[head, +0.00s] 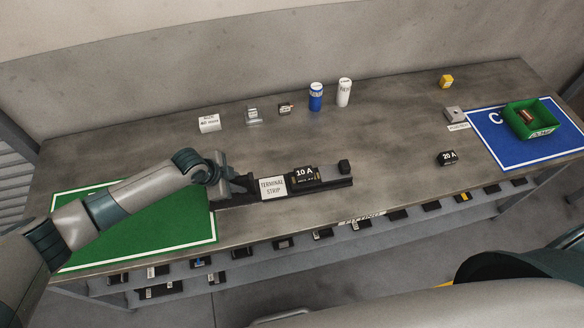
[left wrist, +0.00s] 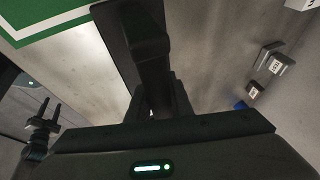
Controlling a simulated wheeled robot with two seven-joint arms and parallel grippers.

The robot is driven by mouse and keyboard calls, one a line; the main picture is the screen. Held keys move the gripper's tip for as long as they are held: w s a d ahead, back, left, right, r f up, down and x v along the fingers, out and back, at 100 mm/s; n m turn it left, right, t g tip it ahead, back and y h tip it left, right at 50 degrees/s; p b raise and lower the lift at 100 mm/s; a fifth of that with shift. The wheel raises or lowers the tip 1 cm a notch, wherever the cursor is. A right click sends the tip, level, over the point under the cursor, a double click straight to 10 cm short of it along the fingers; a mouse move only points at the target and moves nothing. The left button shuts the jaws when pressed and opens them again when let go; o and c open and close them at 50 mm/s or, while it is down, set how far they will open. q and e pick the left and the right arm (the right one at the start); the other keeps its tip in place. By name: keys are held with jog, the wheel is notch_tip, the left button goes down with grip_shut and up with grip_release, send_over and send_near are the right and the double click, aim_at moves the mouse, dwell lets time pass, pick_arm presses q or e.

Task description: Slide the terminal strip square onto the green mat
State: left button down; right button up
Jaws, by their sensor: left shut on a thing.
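The terminal strip (head: 328,184) is a long black bar with a white label, lying on the grey bench. A black 10 A block (head: 304,176) sits on it. My left gripper (head: 241,184) is shut on the strip's left end. In the left wrist view the dark strip (left wrist: 148,55) runs up from between the fingers, which are largely hidden. The green mat (head: 150,232), white-bordered, lies left of the strip; the strip's left end is close to its right edge. My right gripper (left wrist: 44,110) shows small in the left wrist view, fingers apart and empty.
A 20 A block (head: 447,158) and a blue mat (head: 490,150) with a green bin (head: 531,119) are on the right. Blue (head: 316,97) and white (head: 344,93) cylinders stand at the back. A lower shelf with several small parts runs along the front.

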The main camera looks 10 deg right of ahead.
pick_arm(q)
jog(key=shift+s+a+f, duration=0.1)
jog(key=shift+a+f, duration=0.05)
jog(key=shift+a, duration=1.8)
jog(key=shift+s+a+f, duration=0.1)
jog(key=shift+a+f, duration=0.05)
jog(key=shift+a, duration=1.75)
jog(key=c, duration=1.5)
grip_release()
jog(key=shift+w, duration=0.1)
jog(key=shift+r, duration=0.15)
jog(key=shift+r, duration=0.25)
jog(key=v, duration=1.1)
jog(key=shift+w+a+r, duration=0.1)
jog(key=shift+a+r, duration=0.05)
jog(key=shift+r, duration=0.1)
